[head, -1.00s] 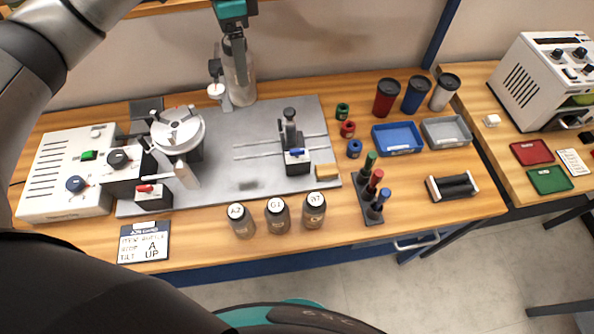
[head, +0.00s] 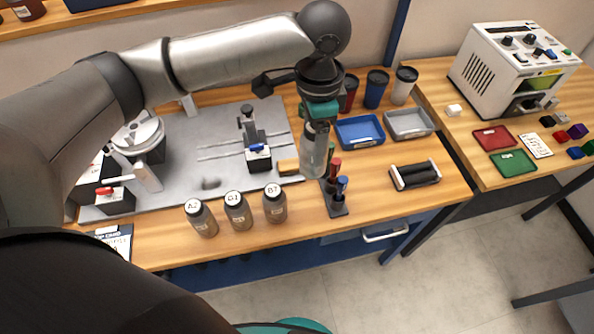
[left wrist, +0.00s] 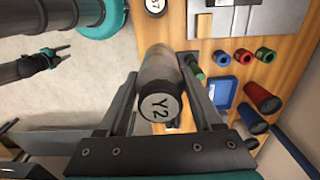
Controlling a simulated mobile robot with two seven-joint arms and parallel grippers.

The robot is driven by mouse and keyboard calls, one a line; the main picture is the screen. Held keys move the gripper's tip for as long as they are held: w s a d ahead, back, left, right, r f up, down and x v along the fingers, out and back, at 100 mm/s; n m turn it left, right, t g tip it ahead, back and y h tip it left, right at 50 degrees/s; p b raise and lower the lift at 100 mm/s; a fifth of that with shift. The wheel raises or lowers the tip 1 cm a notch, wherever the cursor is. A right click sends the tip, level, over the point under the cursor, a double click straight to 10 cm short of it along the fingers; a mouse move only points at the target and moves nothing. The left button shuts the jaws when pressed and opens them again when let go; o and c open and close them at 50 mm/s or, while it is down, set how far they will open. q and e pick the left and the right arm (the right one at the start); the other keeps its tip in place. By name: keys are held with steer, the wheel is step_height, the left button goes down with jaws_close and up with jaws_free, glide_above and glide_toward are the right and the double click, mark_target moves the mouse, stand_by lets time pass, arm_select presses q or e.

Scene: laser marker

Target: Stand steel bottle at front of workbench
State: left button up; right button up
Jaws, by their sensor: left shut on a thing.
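Whether the bottle's base touches anything cannot be told. My right gripper (left wrist: 58,56) shows small at the left of the left wrist view, fingers apart and empty.
Three grey bottles (head: 238,212) with white top labels stand in a row at the front edge. A pen rack (head: 338,206) stands right of them, then a black roller holder (head: 415,175). Blue and grey trays lie behind. Bare wood lies around the roller holder.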

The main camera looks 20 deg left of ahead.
arm_select(q)
step_height(320, 180, down, 18)
steer(key=b, duration=0.2)
steer(key=shift+b, duration=0.35)
steer(key=shift+f, duration=0.1)
steer(key=o, duration=1.5)
step_height(320, 180, up, 12)
steer(key=shift+r+p, duration=0.15)
steer(key=shift+p, duration=0.9)
